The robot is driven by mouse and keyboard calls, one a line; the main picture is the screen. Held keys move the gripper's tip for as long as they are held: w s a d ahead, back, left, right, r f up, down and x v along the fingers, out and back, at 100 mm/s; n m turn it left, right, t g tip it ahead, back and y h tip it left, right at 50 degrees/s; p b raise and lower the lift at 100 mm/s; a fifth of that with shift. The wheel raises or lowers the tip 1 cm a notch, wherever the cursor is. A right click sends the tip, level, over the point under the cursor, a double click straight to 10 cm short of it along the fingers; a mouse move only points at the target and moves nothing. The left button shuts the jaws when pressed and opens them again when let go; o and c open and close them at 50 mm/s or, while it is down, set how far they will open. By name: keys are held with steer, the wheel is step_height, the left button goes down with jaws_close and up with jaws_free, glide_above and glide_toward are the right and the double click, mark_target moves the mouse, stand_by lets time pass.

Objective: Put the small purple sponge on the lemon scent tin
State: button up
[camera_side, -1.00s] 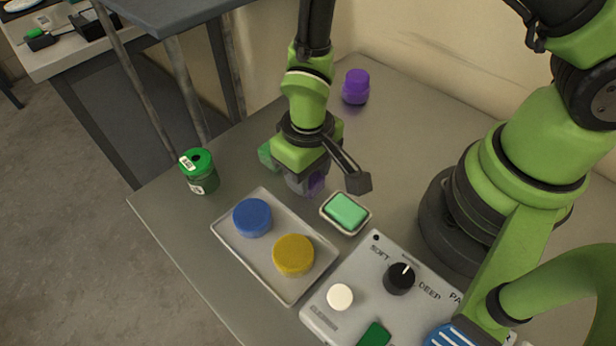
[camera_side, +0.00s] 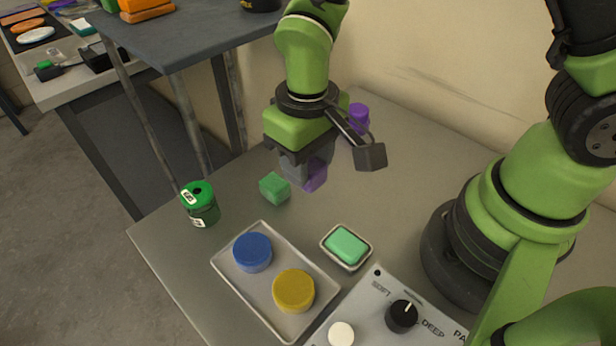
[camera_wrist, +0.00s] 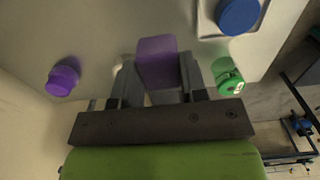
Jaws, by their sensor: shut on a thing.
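My gripper (camera_side: 304,174) is shut on the small purple sponge (camera_side: 317,177) and holds it above the table. In the wrist view the sponge (camera_wrist: 157,60) sits between the two fingers of my gripper (camera_wrist: 160,80). A round yellow tin (camera_side: 293,290), which fits the lemon scent tin by its colour, stands in a shallow pale tray (camera_side: 229,271). It is below and in front of my gripper in the side view, apart from the sponge. The wrist view does not show the yellow tin.
A round blue tin (camera_side: 252,251) shares the tray. A green block (camera_side: 275,188), a green canister (camera_side: 200,203), a green soap in a dish (camera_side: 346,246) and a purple container (camera_side: 359,117) stand around. A control panel with knobs (camera_side: 401,316) is at the front right.

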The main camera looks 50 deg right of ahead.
steer(key=w+d+r, duration=0.4)
steer(key=w+d, duration=0.4)
steer(key=f, duration=0.5)
steer(key=shift+w+d+f, duration=0.1)
steer(key=shift+w+d, duration=0.15)
steer(key=shift+w, duration=0.05)
steer(key=shift+f, duration=2.3)
steer(key=shift+f, duration=0.15)
steer(key=o, duration=0.9)
